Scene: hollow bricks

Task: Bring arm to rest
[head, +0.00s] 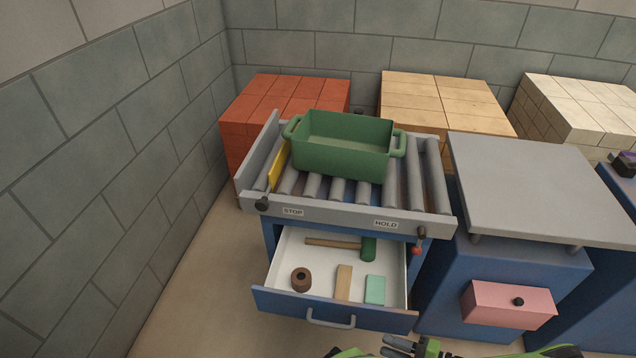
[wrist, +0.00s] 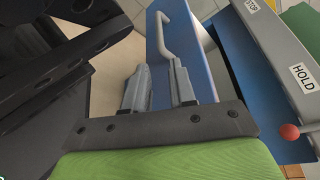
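My gripper (wrist: 158,88) shows in the wrist view with two grey fingers side by side and a small gap between them; nothing is seen between them. In the head view only part of my green and dark gripper (head: 412,346) shows at the bottom edge, in front of the open drawer. In the wrist view the drawer's blue front and grey handle (wrist: 172,38) lie beyond the fingertips. The fingers look apart from the handle.
An open drawer (head: 275,303) holds a mallet (head: 368,249), a brown spool (head: 301,279) and two small blocks. Above it, a green crate (head: 345,160) stands on a roller conveyor (head: 415,190). A red-knobbed lever (head: 418,249) sits at the HOLD label. A grey-topped blue cabinet (head: 540,190) stands right.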

